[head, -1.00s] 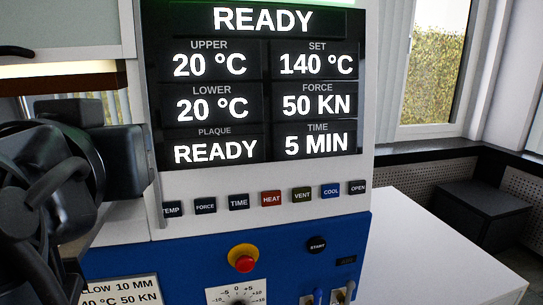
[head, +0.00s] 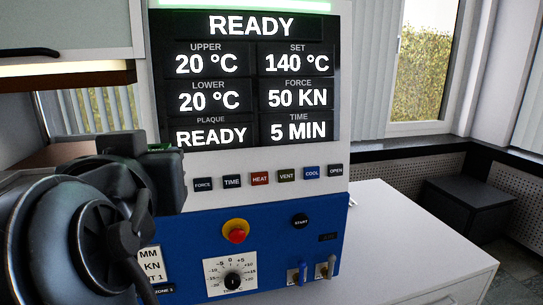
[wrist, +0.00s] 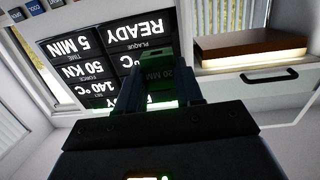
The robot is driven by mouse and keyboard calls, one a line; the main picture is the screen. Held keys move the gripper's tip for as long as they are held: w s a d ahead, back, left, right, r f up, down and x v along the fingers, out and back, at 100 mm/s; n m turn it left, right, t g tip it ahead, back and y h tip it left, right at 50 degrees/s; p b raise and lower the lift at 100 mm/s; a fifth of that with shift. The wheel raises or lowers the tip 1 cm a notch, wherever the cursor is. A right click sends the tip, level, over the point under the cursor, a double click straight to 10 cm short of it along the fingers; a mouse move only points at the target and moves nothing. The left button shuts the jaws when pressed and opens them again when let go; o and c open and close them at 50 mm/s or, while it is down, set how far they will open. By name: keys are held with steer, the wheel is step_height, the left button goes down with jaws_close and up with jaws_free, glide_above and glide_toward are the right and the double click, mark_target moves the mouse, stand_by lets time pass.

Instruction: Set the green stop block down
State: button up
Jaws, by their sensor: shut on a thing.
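The green stop block (wrist: 157,57), marked 20 MM, sits between the fingers of my gripper (wrist: 158,84) in the wrist view. My gripper is shut on it and holds it in the air in front of the press display. In the head view my dark arm fills the lower left, and only a small green sliver of the block (head: 160,147) shows at its top. The block's far side and underside are hidden. No contact between the block and any surface can be seen.
The press display (head: 248,80) reads READY. Below it are a button row, a red stop knob (head: 236,232), a dial (head: 233,281) and small levers (head: 302,272). A white tabletop (head: 400,240) at right is clear. A brown slab (wrist: 245,45) lies above a white drawer front.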

steer(key=w+d+f+m+h, duration=0.1)
steer(key=w+d+f, duration=0.4)
steer(key=d+f, duration=0.55)
steer(key=w+d+f+m+h, duration=0.15)
steer(key=w+d+f, duration=0.5)
steer(key=f, duration=0.75)
steer(key=s+d+f+b, duration=0.1)
steer(key=s+d+f, duration=0.4)
steer(key=d+f, duration=0.45)
steer(key=s+d+f, duration=0.4)
steer(key=d+f, duration=0.5)
steer(key=f, duration=0.2)
steer(key=s+f, duration=0.5)
steer(key=shift+d+f+h, duration=0.15)
steer(key=shift+f+h, duration=0.05)
steer(key=shift+h, duration=0.15)
